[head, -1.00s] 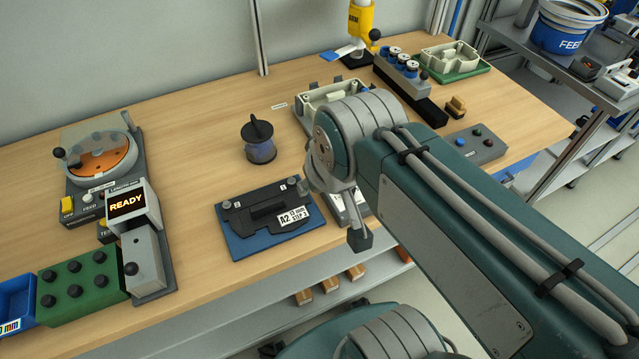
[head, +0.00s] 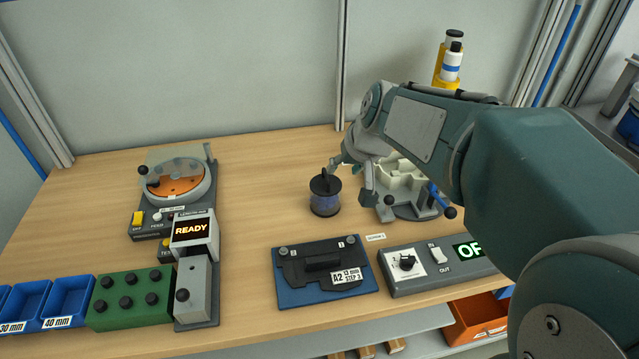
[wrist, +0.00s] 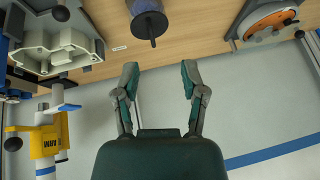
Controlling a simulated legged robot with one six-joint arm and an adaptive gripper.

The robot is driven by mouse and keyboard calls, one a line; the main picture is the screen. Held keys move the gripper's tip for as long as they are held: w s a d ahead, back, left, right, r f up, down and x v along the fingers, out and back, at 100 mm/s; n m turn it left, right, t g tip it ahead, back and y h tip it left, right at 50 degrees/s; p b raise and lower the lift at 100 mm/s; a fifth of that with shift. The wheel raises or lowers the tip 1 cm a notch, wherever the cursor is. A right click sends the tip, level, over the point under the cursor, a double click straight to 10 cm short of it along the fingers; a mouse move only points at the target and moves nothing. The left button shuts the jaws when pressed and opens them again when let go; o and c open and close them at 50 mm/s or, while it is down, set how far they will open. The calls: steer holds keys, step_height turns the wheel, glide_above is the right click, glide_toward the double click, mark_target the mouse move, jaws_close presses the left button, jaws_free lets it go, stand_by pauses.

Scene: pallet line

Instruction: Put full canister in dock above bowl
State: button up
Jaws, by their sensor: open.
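A canister (head: 325,203) with a black lid and upright handle and a see-through, bluish body stands upright on the bench. Its dark handle end and body (wrist: 148,14) show at the top of the wrist view. The bowl (head: 176,186) with an orange floor sits on a grey machine at the left; a pale, partly clear piece lies over its back, and I cannot make out the dock clearly. My gripper (head: 352,181) is open and empty, just right of the canister. In the wrist view, both fingers (wrist: 159,75) are spread, apart from the canister.
A black plate on a blue base (head: 325,298) and a switch box (head: 420,283) lie in front. A pale fixture (head: 402,210) is right of my gripper. Bench between bowl and canister is clear.

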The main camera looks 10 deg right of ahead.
glide_toward(326, 173)
steer(key=shift+m, duration=0.3)
steer(key=x, duration=1)
steer(key=shift+f, duration=0.3)
steer(key=shift+c, duration=0.3)
jaws_close()
